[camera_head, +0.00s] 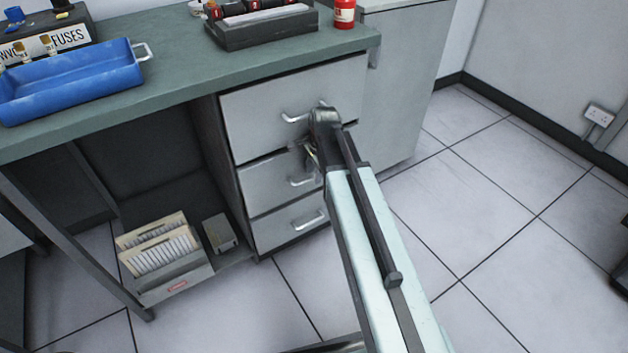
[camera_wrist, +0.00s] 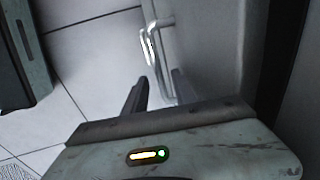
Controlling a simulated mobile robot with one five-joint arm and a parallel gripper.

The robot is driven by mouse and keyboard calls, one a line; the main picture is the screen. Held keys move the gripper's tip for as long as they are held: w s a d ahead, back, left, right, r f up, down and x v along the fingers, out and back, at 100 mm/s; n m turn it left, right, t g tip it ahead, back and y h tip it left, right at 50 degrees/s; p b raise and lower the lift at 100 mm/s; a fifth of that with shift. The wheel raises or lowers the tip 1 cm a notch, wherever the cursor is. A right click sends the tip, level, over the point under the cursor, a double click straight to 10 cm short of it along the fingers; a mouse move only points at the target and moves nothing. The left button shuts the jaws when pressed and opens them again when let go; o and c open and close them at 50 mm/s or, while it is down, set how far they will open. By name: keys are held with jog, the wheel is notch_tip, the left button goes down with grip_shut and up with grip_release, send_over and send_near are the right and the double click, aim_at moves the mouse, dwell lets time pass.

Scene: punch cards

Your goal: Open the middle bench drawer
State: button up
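The middle bench drawer (camera_head: 262,184) is a grey front in a stack of three under the bench, and it looks shut. Its metal bar handle (camera_head: 301,181) shows just left of my arm. My gripper (camera_head: 312,156) is in front of the drawer stack, around the height of the middle drawer's upper part, mostly hidden by my wrist. In the wrist view my gripper (camera_wrist: 160,77) is open, with a gap between its two dark fingers. A bar handle (camera_wrist: 150,47) lies just beyond the fingertips, not clearly between them; which drawer it belongs to I cannot tell.
The top drawer (camera_head: 265,105) and bottom drawer (camera_head: 275,228) look shut. A blue tray (camera_head: 115,80) and a dark rack (camera_head: 265,32) stand on the green bench top (camera_head: 190,75). A card box (camera_head: 180,280) sits on the low shelf at left.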

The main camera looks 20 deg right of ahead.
grip_shut()
dwell(1.4)
